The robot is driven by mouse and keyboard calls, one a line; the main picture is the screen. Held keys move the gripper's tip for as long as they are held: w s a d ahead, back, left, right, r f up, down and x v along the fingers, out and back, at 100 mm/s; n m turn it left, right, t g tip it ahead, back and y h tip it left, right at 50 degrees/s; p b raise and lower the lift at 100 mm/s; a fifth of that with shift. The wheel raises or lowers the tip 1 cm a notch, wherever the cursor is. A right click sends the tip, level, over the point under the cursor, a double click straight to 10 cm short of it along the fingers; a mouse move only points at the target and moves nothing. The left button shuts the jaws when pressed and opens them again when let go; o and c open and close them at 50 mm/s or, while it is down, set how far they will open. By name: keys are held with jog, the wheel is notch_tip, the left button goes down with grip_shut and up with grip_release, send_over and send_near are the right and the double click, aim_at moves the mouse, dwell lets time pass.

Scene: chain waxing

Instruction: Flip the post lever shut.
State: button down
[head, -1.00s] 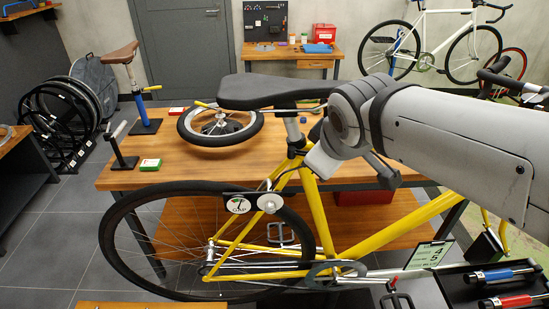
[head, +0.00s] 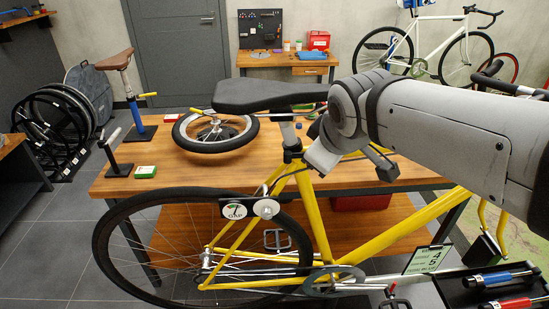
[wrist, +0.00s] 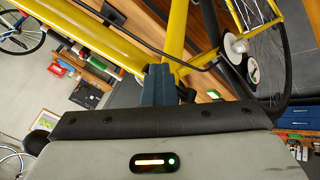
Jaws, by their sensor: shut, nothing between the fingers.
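The yellow bicycle (head: 317,215) stands in front of the bench with its black saddle (head: 268,95) on top. The dark seat clamp (head: 291,154) sits where the post enters the frame. I cannot clearly make out the post lever in the head view. My arm reaches in from the right and ends close beside the clamp, hiding part of the frame there. In the wrist view, my gripper (wrist: 158,84) has its bluish fingers shut and empty, close to the yellow frame tubes (wrist: 178,35). A small dark part (wrist: 186,93) shows just right of the fingers; I cannot tell whether it is the lever.
A dark tool tray (head: 465,294) lies at the lower right. Grey floor is free at the left.

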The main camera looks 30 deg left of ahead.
jog(key=s+d+r+b, duration=0.1)
jog(key=s+d+r, duration=0.4)
jog(key=d+r, duration=0.3)
dwell(0.5)
jog(key=s+d+f+m+g+h, duration=0.1)
jog(key=s+d+f+m+h, duration=0.1)
jog(key=d+f+m, duration=0.6)
jog(key=s+d+f+m+g+h, duration=0.2)
jog(key=d+f+m, duration=0.6)
jog(key=d+f, duration=0.6)
jog(key=shift+s+d, duration=0.55)
jog(key=shift+d, duration=0.6)
